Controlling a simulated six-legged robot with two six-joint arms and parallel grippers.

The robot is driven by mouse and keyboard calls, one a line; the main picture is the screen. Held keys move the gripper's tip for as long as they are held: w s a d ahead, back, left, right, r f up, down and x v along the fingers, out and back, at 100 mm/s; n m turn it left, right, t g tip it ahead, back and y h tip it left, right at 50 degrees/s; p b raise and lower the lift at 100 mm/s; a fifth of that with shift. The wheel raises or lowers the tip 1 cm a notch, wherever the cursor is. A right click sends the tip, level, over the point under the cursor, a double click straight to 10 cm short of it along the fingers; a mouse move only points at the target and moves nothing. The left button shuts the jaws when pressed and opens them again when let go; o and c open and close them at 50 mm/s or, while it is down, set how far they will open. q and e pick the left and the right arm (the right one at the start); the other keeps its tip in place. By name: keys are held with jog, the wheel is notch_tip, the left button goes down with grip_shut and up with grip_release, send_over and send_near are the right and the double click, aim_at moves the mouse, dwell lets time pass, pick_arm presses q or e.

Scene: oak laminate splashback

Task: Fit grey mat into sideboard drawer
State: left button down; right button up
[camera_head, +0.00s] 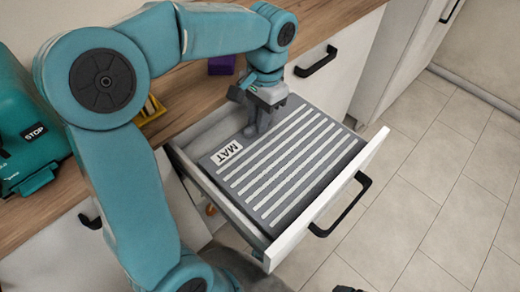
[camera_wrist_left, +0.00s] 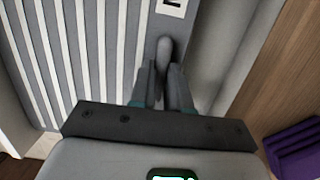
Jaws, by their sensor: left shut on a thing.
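The grey mat (camera_head: 285,165) has pale stripes and a white label reading MAT. It lies in the open white sideboard drawer (camera_head: 325,193), covering most of its inside, with a gap at the back left. My left gripper (camera_head: 258,128) points down at the mat's back edge. In the left wrist view the gripper (camera_wrist_left: 166,70) is shut on a rounded grey grip on the mat (camera_wrist_left: 95,60), near the label. Whether the mat rests flat on the drawer floor is hard to tell.
The wooden worktop (camera_head: 190,90) runs behind the drawer. On it are a teal machine with a STOP label (camera_head: 30,135), a yellow holder (camera_head: 150,110) and a purple block (camera_head: 221,65). The drawer front has a black handle (camera_head: 342,205). Tiled floor (camera_head: 440,190) is clear at right.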

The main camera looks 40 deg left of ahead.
pick_arm(q)
notch_tip(320, 180, down, 4)
jog(key=shift+f+b, duration=0.1)
jog(key=shift+b, duration=0.25)
jog(key=shift+f+b, duration=0.85)
jog(key=shift+f, duration=1.9)
jog(key=shift+f, duration=0.2)
jog(key=c, duration=1.4)
grip_release()
jog(key=shift+r, duration=0.1)
jog(key=r+p, duration=0.1)
jog(key=r, duration=0.3)
jog(key=w+r+p, duration=0.1)
jog(key=r, duration=0.3)
jog(key=r+p, duration=0.2)
jog(key=r, duration=0.2)
jog(key=shift+w, duration=0.35)
